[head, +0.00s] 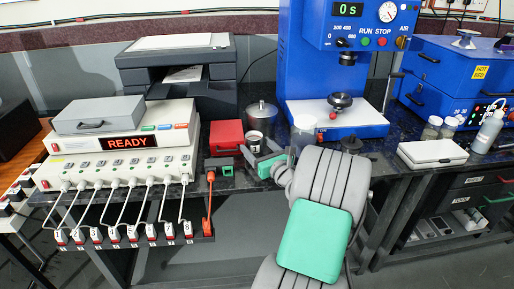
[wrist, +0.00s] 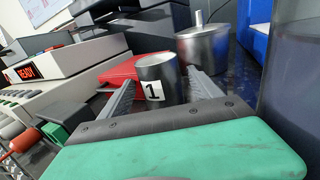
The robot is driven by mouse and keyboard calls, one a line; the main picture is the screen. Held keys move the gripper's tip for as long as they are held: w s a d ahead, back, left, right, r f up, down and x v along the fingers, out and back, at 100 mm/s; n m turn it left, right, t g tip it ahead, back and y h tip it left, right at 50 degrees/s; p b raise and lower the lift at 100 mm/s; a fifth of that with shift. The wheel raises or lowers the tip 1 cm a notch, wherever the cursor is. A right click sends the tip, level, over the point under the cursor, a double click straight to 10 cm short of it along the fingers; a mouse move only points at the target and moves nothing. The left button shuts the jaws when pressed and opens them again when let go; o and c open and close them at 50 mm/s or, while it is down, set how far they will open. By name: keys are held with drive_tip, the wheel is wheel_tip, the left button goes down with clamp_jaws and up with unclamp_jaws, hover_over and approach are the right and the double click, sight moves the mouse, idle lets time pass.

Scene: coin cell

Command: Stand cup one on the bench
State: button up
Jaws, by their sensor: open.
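Cup one (wrist: 161,80) is a small grey metal cup with a white label reading 1. In the wrist view it is upright between the two fingers of my open gripper (wrist: 163,92), with its lower end hidden behind the gripper's front edge. In the head view cup one (head: 255,138) stands upright at the dark bench (head: 226,182), just beyond my gripper (head: 259,160). The fingers lie at either side of it; I cannot tell whether either touches.
A lidded metal pot (head: 262,113) stands behind the cup, and a red box (head: 227,137) is to its left. A clear container (head: 303,131) and the blue press (head: 335,60) are to the right. A unit reading READY (head: 127,142) with cables stands at left.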

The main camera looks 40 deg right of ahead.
drive_tip(key=shift+r, duration=0.2)
drive_tip(key=p+v, duration=0.1)
drive_tip(key=v, duration=1)
drive_tip(key=shift+s, duration=0.3)
drive_tip(key=shift+s+a, duration=0.1)
drive_tip(key=shift+s, duration=0.1)
drive_tip(key=shift+w+a+f, duration=0.1)
